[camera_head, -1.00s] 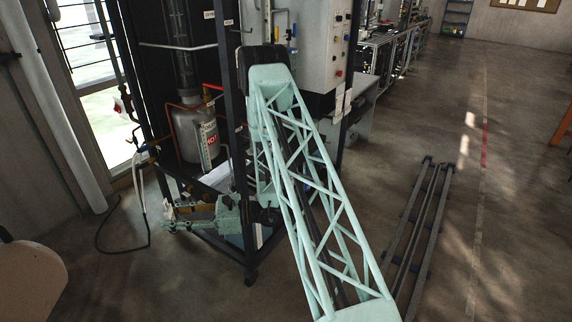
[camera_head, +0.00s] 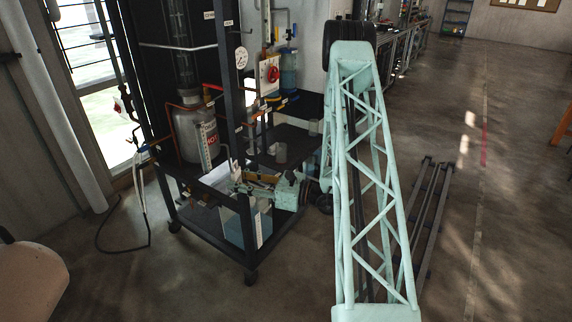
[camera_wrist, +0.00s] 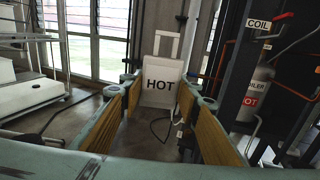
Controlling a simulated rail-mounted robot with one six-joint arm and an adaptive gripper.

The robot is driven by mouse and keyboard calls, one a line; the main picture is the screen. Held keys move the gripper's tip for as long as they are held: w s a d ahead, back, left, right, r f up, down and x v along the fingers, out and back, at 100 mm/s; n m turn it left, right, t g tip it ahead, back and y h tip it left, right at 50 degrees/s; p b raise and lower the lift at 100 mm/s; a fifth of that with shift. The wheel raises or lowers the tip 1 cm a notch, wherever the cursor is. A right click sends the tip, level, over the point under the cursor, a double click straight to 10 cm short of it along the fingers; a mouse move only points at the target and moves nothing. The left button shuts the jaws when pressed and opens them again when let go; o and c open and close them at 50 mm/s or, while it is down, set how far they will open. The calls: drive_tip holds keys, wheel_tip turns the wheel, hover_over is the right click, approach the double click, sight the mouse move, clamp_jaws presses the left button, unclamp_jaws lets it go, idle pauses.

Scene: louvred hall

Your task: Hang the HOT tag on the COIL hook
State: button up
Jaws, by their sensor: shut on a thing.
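The HOT tag (camera_wrist: 160,86) is a white plate with black letters and an open loop handle on top. It stands upright between the tips of my gripper (camera_wrist: 158,88), which is shut on it. In the wrist view the COIL label (camera_wrist: 258,25) is on a dark post at upper right, right of the tag and apart from it. A red-tipped rod (camera_wrist: 284,16) shows beside the label; I cannot tell for sure that it is the hook. In the head view my gripper (camera_head: 243,184) is low in front of the dark rig; the tag is not clear there.
The dark rig frame (camera_head: 246,235) has posts, pipes and a grey boiler (camera_head: 190,130) close around my gripper. The boiler also shows in the wrist view (camera_wrist: 258,88). A hose (camera_head: 100,235) lies on the floor at left. A chair (camera_head: 30,285) stands at lower left.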

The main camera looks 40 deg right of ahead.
drive_tip(key=s+d+r+m+t+h, duration=0.1)
drive_tip(key=s+d+r+h, duration=0.1)
drive_tip(key=s+d, duration=0.2)
drive_tip(key=s+d+r+m+h, duration=0.2)
drive_tip(key=s+d, duration=0.3)
drive_tip(key=d, duration=0.6)
drive_tip(key=shift+t+h, duration=0.4)
drive_tip(key=shift+h, duration=0.1)
drive_tip(key=shift+w+r, duration=0.1)
drive_tip(key=w+a, duration=0.1)
drive_tip(key=w, duration=0.6)
drive_tip(key=shift+w+a+p, duration=0.2)
drive_tip(key=shift+w+p, duration=0.1)
drive_tip(key=shift+p, duration=0.15)
drive_tip(key=shift+w+a, duration=0.15)
drive_tip(key=shift+w, duration=0.3)
idle(1.0)
drive_tip(key=shift+w+a+b, duration=0.1)
drive_tip(key=shift+w+a, duration=0.1)
drive_tip(key=shift+w, duration=0.95)
drive_tip(key=shift+w+a+b, duration=0.15)
drive_tip(key=shift+w+a, duration=0.1)
drive_tip(key=shift+w, duration=0.9)
drive_tip(key=shift+w+a+b, duration=0.1)
drive_tip(key=shift+w+a, duration=0.1)
drive_tip(key=shift+w, duration=0.95)
drive_tip(key=shift+w, duration=0.15)
